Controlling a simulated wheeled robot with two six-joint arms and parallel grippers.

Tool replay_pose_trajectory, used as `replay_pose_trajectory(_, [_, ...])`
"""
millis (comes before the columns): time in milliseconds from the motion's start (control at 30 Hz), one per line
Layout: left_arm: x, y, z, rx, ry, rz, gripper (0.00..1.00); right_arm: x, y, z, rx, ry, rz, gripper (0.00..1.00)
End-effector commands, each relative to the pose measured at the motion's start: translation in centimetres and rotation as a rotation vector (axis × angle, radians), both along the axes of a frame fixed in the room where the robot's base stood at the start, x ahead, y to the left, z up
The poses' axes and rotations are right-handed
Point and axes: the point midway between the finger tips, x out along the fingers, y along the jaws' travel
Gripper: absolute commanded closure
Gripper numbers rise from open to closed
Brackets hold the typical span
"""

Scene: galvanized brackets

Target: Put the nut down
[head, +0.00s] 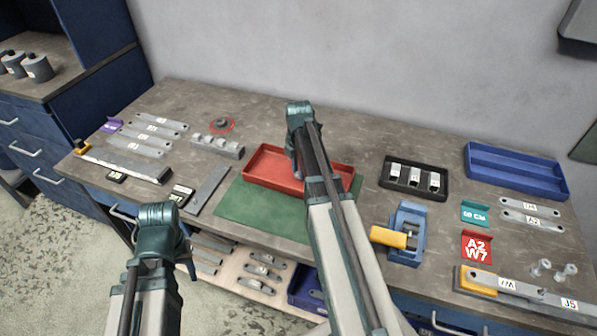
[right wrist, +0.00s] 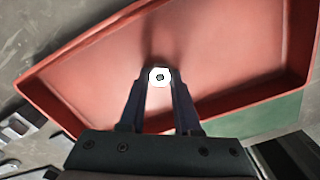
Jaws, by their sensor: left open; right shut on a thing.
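The nut (right wrist: 160,77) is a small, pale, bright piece with a dark hole. My right gripper (right wrist: 160,82) is shut on it, with the nut between the fingertips. In the right wrist view, the red tray (right wrist: 75,62) lies below the nut; I cannot tell how high the nut is above its floor. In the head view my right gripper (head: 297,165) points down into the area of the red tray (head: 262,170), and my arm hides the nut and part of the tray. My left gripper (head: 190,266) is open, low at the bench's front edge, mostly hidden by its own wrist.
The red tray stands partly on a green mat (head: 245,212). To the right are a black holder (head: 386,180), a blue fixture with a yellow handle (head: 407,222) and a blue tray (head: 515,183). A grey block row (head: 217,146) and flat brackets (head: 150,134) lie left.

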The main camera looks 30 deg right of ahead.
Motion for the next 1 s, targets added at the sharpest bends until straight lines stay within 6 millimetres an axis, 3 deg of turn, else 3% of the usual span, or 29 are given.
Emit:
replay_pose_trajectory(133, [0.0, 0.0, -0.5, 0.000, 0.000, 0.000, 0.50, 0.0, 0.0, -0.5, 0.000, 0.000, 0.000, 1.00])
replay_pose_trajectory(167, [0.0, 0.0, -0.3, 0.000, 0.000, 0.000, 0.50, 0.0, 0.0, -0.3, 0.000, 0.000, 0.000, 0.63])
replay_pose_trajectory(300, [0.0, 0.0, -0.3, 0.000, 0.000, 0.000, 0.50, 0.0, 0.0, -0.3, 0.000, 0.000, 0.000, 0.39])
replay_pose_trajectory(733, [0.0, 0.0, 0.1, 0.000, 0.000, 0.000, 0.50, 0.0, 0.0, 0.1, 0.000, 0.000, 0.000, 0.39])
replay_pose_trajectory(1000, [0.0, 0.0, 2.6, 0.000, 0.000, 0.000, 0.50, 0.0, 0.0, 2.6, 0.000, 0.000, 0.000, 0.39])
